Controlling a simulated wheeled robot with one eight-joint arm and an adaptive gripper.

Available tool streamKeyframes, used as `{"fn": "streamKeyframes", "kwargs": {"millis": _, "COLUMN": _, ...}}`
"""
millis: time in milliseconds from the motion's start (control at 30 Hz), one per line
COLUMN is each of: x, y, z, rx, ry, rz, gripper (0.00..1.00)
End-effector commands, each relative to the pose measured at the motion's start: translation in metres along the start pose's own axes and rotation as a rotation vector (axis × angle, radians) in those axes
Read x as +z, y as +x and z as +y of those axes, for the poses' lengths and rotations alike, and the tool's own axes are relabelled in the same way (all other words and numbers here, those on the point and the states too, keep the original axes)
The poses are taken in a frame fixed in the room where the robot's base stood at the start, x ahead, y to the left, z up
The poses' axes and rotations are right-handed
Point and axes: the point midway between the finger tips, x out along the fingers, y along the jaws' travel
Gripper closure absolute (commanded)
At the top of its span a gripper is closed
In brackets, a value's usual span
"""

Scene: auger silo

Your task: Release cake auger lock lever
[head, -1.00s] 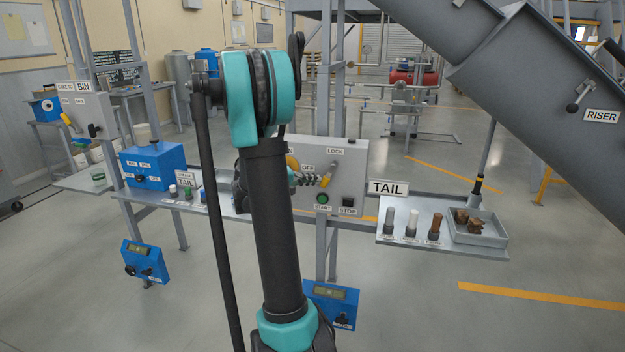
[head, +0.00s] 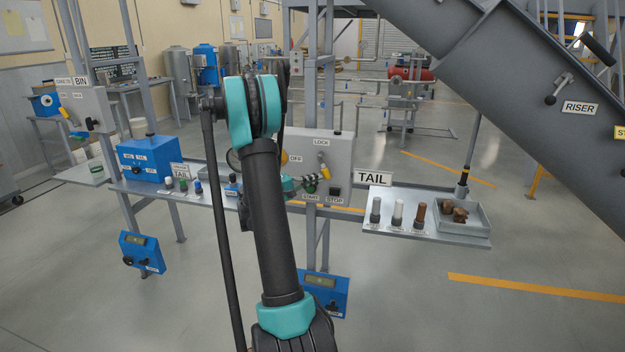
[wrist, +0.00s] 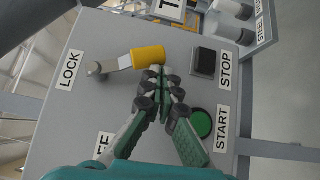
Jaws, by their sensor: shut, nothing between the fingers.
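The lock lever (wrist: 146,58) has a yellow handle on a short metal arm, with its pivot beside the LOCK label. In the wrist view it points right and slightly up. In the head view the lever (head: 325,172) hangs from its pivot, tilted to the lower right. In the head view my gripper (head: 311,182) is just left of and below the handle, and my arm hides part of the panel.
The grey control panel (head: 340,150) carries a green START button (wrist: 201,123) and a black STOP button (wrist: 205,62) near my fingers. A shelf (head: 420,232) with sample jars and a tray is to the right. A large grey inclined chute (head: 520,80) crosses the upper right.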

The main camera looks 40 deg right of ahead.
Motion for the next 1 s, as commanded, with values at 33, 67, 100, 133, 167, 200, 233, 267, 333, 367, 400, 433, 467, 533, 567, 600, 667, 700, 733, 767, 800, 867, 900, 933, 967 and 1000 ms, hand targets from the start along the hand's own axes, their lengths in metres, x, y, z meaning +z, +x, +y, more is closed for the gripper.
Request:
{"fn": "streamKeyframes", "kwargs": {"millis": 33, "x": 0.0019, "y": 0.0018, "z": -0.0003, "rx": 0.0, "ry": 0.0, "rz": -0.001, "gripper": 1.0}}
{"fn": "streamKeyframes", "kwargs": {"millis": 67, "x": 0.0027, "y": 0.0025, "z": -0.0004, "rx": 0.0, "ry": 0.0, "rz": -0.001, "gripper": 1.0}}
{"fn": "streamKeyframes", "kwargs": {"millis": 100, "x": 0.0035, "y": 0.0033, "z": -0.0006, "rx": 0.0, "ry": 0.0, "rz": -0.001, "gripper": 1.0}}
{"fn": "streamKeyframes", "kwargs": {"millis": 133, "x": 0.0041, "y": 0.0039, "z": -0.0007, "rx": 0.0, "ry": 0.0, "rz": 0.0, "gripper": 1.0}}
{"fn": "streamKeyframes", "kwargs": {"millis": 167, "x": 0.0045, "y": 0.0044, "z": -0.0007, "rx": 0.0, "ry": 0.0, "rz": 0.0, "gripper": 1.0}}
{"fn": "streamKeyframes", "kwargs": {"millis": 200, "x": 0.0051, "y": 0.0049, "z": -0.0008, "rx": 0.0, "ry": 0.0, "rz": 0.0, "gripper": 1.0}}
{"fn": "streamKeyframes", "kwargs": {"millis": 233, "x": 0.0055, "y": 0.0053, "z": -0.0008, "rx": 0.0, "ry": 0.001, "rz": 0.0, "gripper": 1.0}}
{"fn": "streamKeyframes", "kwargs": {"millis": 267, "x": 0.0058, "y": 0.0056, "z": -0.0008, "rx": 0.0, "ry": 0.001, "rz": 0.001, "gripper": 1.0}}
{"fn": "streamKeyframes", "kwargs": {"millis": 333, "x": 0.0064, "y": 0.0062, "z": -0.0009, "rx": 0.0, "ry": 0.001, "rz": 0.001, "gripper": 1.0}}
{"fn": "streamKeyframes", "kwargs": {"millis": 367, "x": 0.0066, "y": 0.0064, "z": -0.0009, "rx": 0.0, "ry": 0.001, "rz": 0.001, "gripper": 1.0}}
{"fn": "streamKeyframes", "kwargs": {"millis": 400, "x": 0.0067, "y": 0.0066, "z": -0.0009, "rx": -0.001, "ry": 0.001, "rz": 0.001, "gripper": 1.0}}
{"fn": "streamKeyframes", "kwargs": {"millis": 433, "x": 0.0069, "y": 0.0067, "z": -0.0009, "rx": -0.001, "ry": 0.001, "rz": 0.001, "gripper": 1.0}}
{"fn": "streamKeyframes", "kwargs": {"millis": 467, "x": 0.007, "y": 0.0068, "z": -0.0009, "rx": -0.001, "ry": 0.001, "rz": 0.001, "gripper": 1.0}}
{"fn": "streamKeyframes", "kwargs": {"millis": 533, "x": 0.0071, "y": 0.007, "z": -0.0009, "rx": -0.001, "ry": 0.001, "rz": 0.001, "gripper": 1.0}}
{"fn": "streamKeyframes", "kwargs": {"millis": 567, "x": 0.0071, "y": 0.007, "z": -0.0009, "rx": -0.001, "ry": 0.001, "rz": 0.001, "gripper": 1.0}}
{"fn": "streamKeyframes", "kwargs": {"millis": 600, "x": 0.0072, "y": 0.007, "z": -0.0008, "rx": -0.001, "ry": 0.001, "rz": 0.001, "gripper": 1.0}}
{"fn": "streamKeyframes", "kwargs": {"millis": 667, "x": 0.0072, "y": 0.007, "z": -0.0009, "rx": -0.001, "ry": 0.001, "rz": 0.0, "gripper": 1.0}}
{"fn": "streamKeyframes", "kwargs": {"millis": 700, "x": 0.0072, "y": 0.007, "z": -0.0008, "rx": -0.001, "ry": 0.001, "rz": 0.0, "gripper": 1.0}}
{"fn": "streamKeyframes", "kwargs": {"millis": 733, "x": 0.0073, "y": 0.0071, "z": -0.0008, "rx": -0.001, "ry": 0.001, "rz": 0.0, "gripper": 1.0}}
{"fn": "streamKeyframes", "kwargs": {"millis": 767, "x": 0.0073, "y": 0.0071, "z": -0.0008, "rx": -0.001, "ry": 0.001, "rz": 0.0, "gripper": 1.0}}
{"fn": "streamKeyframes", "kwargs": {"millis": 800, "x": 0.0073, "y": 0.0071, "z": -0.0008, "rx": -0.001, "ry": 0.001, "rz": 0.0, "gripper": 1.0}}
{"fn": "streamKeyframes", "kwargs": {"millis": 867, "x": 0.0073, "y": 0.0071, "z": -0.0009, "rx": -0.001, "ry": 0.001, "rz": 0.0, "gripper": 1.0}}
{"fn": "streamKeyframes", "kwargs": {"millis": 900, "x": 0.0069, "y": 0.0071, "z": -0.0012, "rx": -0.001, "ry": 0.001, "rz": 0.0, "gripper": 1.0}}
{"fn": "streamKeyframes", "kwargs": {"millis": 933, "x": 0.0064, "y": 0.007, "z": -0.0016, "rx": -0.001, "ry": 0.001, "rz": 0.0, "gripper": 1.0}}
{"fn": "streamKeyframes", "kwargs": {"millis": 967, "x": 0.0055, "y": 0.0069, "z": -0.0023, "rx": -0.001, "ry": 0.001, "rz": 0.0, "gripper": 1.0}}
{"fn": "streamKeyframes", "kwargs": {"millis": 1000, "x": 0.0038, "y": 0.0068, "z": -0.0037, "rx": -0.001, "ry": 0.001, "rz": 0.0, "gripper": 1.0}}
